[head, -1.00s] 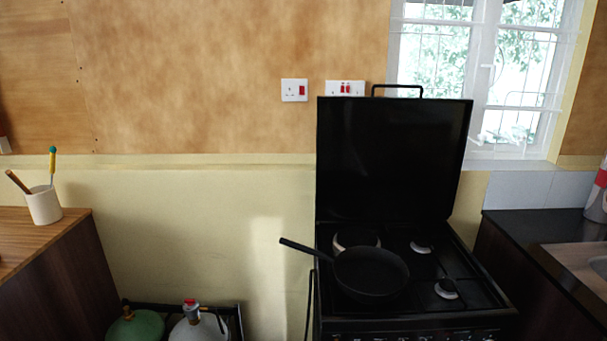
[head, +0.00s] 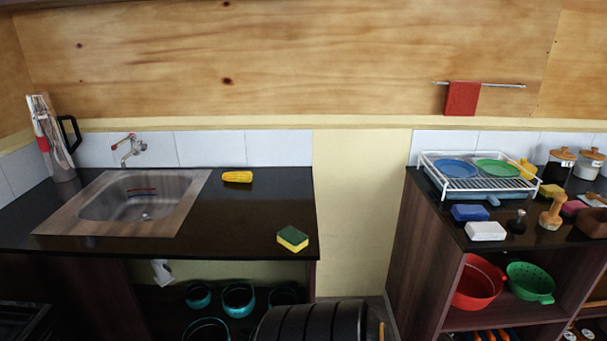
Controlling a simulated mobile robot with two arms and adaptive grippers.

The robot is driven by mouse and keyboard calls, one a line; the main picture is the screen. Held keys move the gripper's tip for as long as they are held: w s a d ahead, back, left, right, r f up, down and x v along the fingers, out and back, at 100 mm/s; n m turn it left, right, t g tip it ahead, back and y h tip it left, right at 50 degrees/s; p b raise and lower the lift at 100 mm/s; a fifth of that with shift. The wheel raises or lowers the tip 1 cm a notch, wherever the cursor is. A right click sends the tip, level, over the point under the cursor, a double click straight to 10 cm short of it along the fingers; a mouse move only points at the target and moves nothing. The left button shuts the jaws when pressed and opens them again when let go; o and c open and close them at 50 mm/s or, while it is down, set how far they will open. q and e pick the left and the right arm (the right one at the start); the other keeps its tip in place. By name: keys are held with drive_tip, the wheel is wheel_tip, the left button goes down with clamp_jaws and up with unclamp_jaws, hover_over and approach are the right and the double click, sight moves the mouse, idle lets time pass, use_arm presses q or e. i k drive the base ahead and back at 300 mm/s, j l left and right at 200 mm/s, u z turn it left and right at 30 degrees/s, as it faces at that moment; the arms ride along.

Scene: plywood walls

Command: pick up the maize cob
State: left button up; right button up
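A yellow maize cob (head: 237,176) lies on the black countertop (head: 235,217) in the head view, just right of the sink and close to the tiled wall. It lies on its side, roughly along the wall. Nothing covers it. Neither of my grippers shows in the head view.
A steel sink (head: 140,200) with a tap is left of the cob. A yellow-green sponge (head: 292,238) lies near the counter's front right corner. A flask (head: 55,145) stands in the left corner. A dish rack (head: 477,172) stands on the right counter. A black ribbed barrel-like object (head: 315,322) is in front.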

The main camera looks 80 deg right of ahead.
sight(243, 176)
drive_tip(key=k+z, duration=0.1)
drive_tip(key=z, duration=2.05)
drive_tip(key=u, duration=2.1)
drive_tip(key=z, duration=2.1)
drive_tip(key=i+u, duration=0.3)
drive_tip(key=i, duration=0.35)
drive_tip(key=i+u, duration=0.3)
drive_tip(key=i, duration=0.35)
